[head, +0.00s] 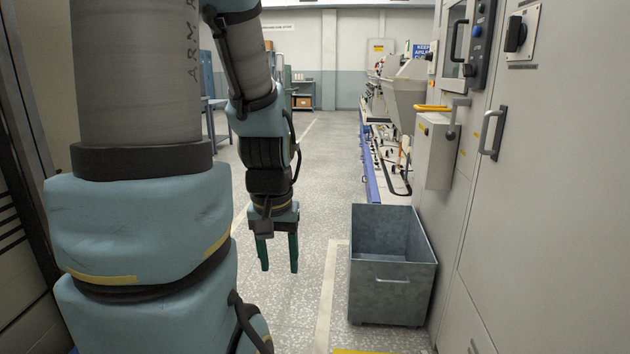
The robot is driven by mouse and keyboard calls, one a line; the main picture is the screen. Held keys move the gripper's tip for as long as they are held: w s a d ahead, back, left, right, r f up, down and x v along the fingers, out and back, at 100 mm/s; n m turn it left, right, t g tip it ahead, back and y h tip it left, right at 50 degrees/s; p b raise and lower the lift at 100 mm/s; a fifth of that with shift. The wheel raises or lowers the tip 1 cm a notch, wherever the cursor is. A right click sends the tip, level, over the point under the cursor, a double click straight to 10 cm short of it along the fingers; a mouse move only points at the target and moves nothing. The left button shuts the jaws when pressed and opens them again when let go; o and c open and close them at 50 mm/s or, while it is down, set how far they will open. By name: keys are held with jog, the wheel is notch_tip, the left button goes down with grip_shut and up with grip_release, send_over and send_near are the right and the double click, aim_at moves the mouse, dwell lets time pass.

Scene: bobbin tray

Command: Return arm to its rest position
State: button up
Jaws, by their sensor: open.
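My arm is teal and grey and fills the left part of the head view. Its end hangs down left of the middle. My gripper (278,266) points straight down with its two dark green fingers apart. Nothing is between the fingers. It is over the speckled floor, left of a grey metal bin, and apart from it. No bobbin or tray can be made out in this view.
The open metal bin (392,292) stands at the right and its visible inside looks empty. Grey cabinets (545,200) with handles line the right side, with machines (398,100) beyond. A blue workbench (215,103) stands far left. The aisle floor (325,165) ahead is clear.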

notch_tip(320, 180, up, 12)
jog(key=p, duration=1)
jog(key=shift+r+p, duration=0.25)
jog(key=shift+p, duration=0.15)
jog(key=shift+w, duration=0.1)
dwell(1.4)
